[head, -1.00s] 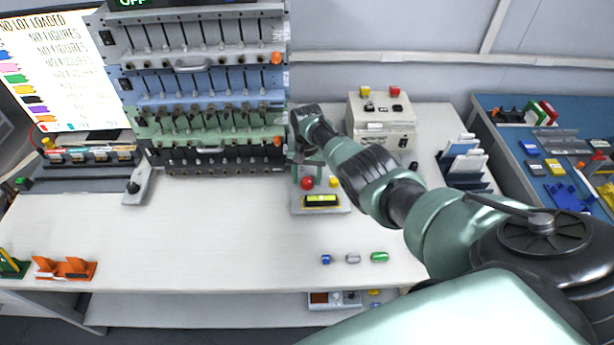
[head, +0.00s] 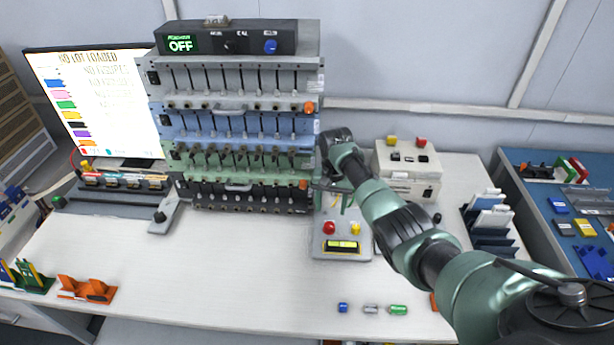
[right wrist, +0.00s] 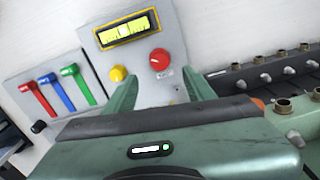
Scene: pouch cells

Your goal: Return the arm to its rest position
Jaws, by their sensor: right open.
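My right arm comes in from the right of the head view. My right gripper (head: 331,200) hangs downward at the right end of the cell rack, behind a small grey device (head: 325,250) with a red knob, a yellow knob and a lit display. In the right wrist view the green fingers of my right gripper (right wrist: 160,77) are apart with nothing between them. The device's red knob (right wrist: 160,59) and yellow knob (right wrist: 118,73) show beyond the fingers. My left gripper is not in view.
The tall rack (head: 235,126) with several tiers stands left of my right gripper. A beige box (head: 408,172) and a file holder (head: 490,225) stand to the right. The middle of the white table (head: 225,265) is clear.

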